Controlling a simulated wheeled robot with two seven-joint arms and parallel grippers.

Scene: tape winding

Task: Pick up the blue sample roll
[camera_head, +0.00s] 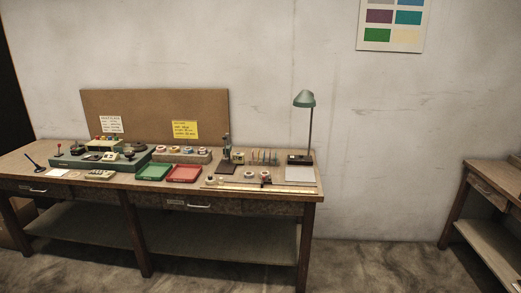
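Several small tape rolls (188,150) sit in a row on a low holder (183,158) toward the back of the workbench (310,185). They look pale with coloured parts, but they are too small to tell which one is blue. A few more small rolls (249,174) lie near the front right of the bench. Neither of my grippers is in view.
A green tray (154,172) and a red tray (184,174) lie in front of the holder. A teal machine (95,159) stands at left, a desk lamp (304,99) at right. Floor in front is clear; another table (488,185) stands far right.

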